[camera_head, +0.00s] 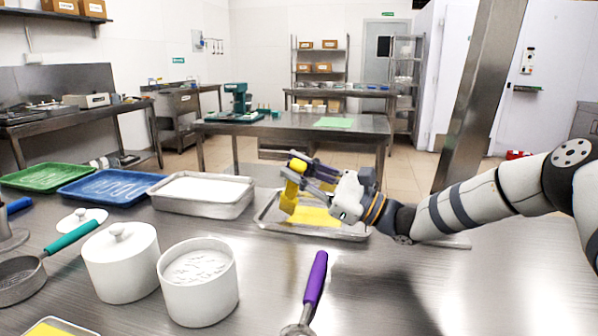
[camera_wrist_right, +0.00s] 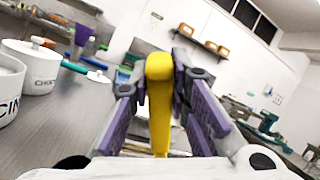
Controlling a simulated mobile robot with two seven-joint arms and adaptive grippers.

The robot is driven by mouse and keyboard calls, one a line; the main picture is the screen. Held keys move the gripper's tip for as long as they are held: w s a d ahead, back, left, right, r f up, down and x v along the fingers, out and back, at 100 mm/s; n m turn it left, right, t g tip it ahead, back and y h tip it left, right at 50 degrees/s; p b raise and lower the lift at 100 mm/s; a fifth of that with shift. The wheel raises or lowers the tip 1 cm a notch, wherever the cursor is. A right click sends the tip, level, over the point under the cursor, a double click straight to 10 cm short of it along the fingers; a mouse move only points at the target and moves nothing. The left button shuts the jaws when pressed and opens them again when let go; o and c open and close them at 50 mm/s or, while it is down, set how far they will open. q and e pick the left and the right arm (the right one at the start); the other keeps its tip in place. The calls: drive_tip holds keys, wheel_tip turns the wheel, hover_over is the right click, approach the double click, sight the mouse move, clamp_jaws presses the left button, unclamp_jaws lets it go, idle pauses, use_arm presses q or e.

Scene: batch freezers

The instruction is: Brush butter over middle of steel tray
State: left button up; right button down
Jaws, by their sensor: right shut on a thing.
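A shallow steel tray (camera_head: 300,232) lies on the steel table in the middle of the head view. A flat yellow layer (camera_head: 318,216) shows in it, partly hidden by my gripper. My right gripper (camera_head: 304,178) is over the tray, reaching in from the right. It is shut on a yellow-handled tool (camera_head: 290,190), which looks like the brush. In the wrist view the yellow handle (camera_wrist_right: 160,100) stands between the purple-padded fingers (camera_wrist_right: 158,82). The brush's lower end is hard to see, so I cannot tell whether it touches the yellow layer. My left gripper is not in view.
A white-filled pan (camera_head: 202,208), a blue tray (camera_head: 108,198) and a green tray (camera_head: 42,188) stand to the left. Two white pots (camera_head: 121,275) (camera_head: 199,302) stand in front. A purple-handled tool (camera_head: 316,278) lies near the front. The table's right front is mostly clear.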

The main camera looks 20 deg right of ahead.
drive_tip(key=r, duration=0.4)
drive_tip(key=shift+s+d+p, duration=0.2)
drive_tip(key=shift+s+p, duration=0.05)
drive_tip(key=shift+p, duration=0.1)
drive_tip(key=shift+r, duration=0.65)
drive_tip(key=shift+w+a+r, duration=0.1)
drive_tip(key=shift+w+r, duration=0.1)
drive_tip(key=shift+r, duration=0.4)
drive_tip(key=shift+s+r, duration=0.15)
drive_tip(key=shift+r, duration=0.55)
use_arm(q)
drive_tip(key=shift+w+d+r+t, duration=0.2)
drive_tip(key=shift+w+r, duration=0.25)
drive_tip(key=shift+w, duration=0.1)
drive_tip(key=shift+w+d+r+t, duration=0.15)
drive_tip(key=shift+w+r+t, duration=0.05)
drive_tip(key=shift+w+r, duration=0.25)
